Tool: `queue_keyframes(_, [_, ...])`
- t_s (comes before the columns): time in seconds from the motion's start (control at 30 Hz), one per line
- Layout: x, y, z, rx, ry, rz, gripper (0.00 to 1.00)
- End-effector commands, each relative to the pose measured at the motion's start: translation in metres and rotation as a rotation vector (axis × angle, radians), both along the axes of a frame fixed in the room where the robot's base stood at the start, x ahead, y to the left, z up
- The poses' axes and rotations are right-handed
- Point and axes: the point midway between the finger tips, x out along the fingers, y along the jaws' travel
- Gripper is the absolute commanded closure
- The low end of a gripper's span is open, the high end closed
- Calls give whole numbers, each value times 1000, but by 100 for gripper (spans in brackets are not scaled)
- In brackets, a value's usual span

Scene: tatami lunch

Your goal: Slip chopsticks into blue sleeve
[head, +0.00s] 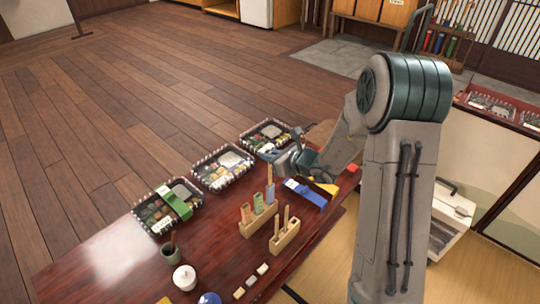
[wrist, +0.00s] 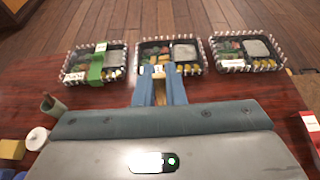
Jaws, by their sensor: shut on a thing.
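My gripper (head: 272,157) is shut on tan wooden chopsticks (wrist: 160,92), which show between its blue fingers in the wrist view. In the head view the chopsticks (head: 269,174) hang upright below the fingers. Their lower end meets the top of the blue sleeve (head: 270,193), the rightmost in a wooden rack (head: 259,226). I cannot tell how far inside the sleeve they are. Green and tan sleeves (head: 258,204) stand beside it in the rack. The sleeves are not visible in the wrist view.
A second wooden stand (head: 284,239) with upright sticks is in front. Three bento boxes (head: 223,170) line the far edge. A blue packet (head: 305,192) lies right of the rack. A white lidded pot (head: 184,277) and a cup (head: 169,250) stand at the left front.

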Motion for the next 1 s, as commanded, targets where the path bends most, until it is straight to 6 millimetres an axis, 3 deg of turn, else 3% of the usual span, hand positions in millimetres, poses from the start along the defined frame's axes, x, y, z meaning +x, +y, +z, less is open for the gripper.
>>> queue_keyframes(1.0, [0,0,-20,0,0,0,100])
